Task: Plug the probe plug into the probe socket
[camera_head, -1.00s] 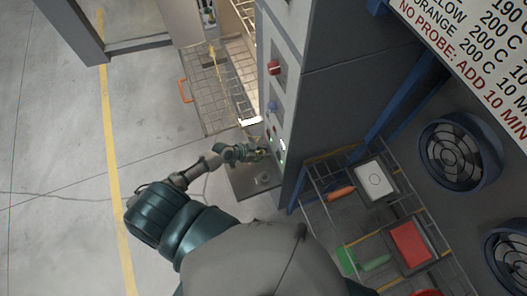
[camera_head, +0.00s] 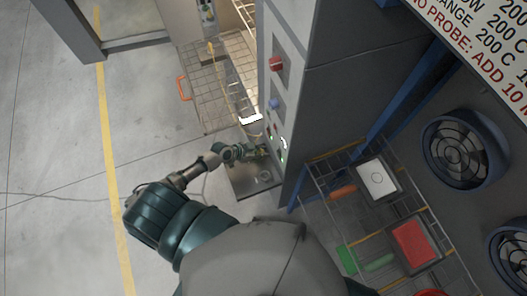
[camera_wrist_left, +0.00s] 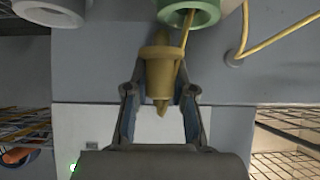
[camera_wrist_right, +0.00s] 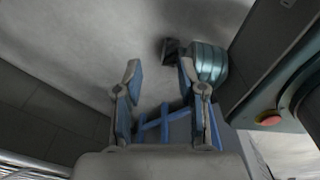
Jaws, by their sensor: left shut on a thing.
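My left gripper (camera_head: 262,153) is at the lower part of the grey control panel in the head view. I cannot tell which is the probe socket, or whether the plug touches either. My right gripper (camera_wrist_right: 160,85) is open and empty in the right wrist view.
A yellow cable (camera_wrist_left: 275,42) runs to a grey grommet (camera_wrist_left: 235,60). A wire rack with a red tray (camera_head: 411,243) stands at right. A steel tray (camera_head: 250,183) lies below the gripper. Open floor is at left.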

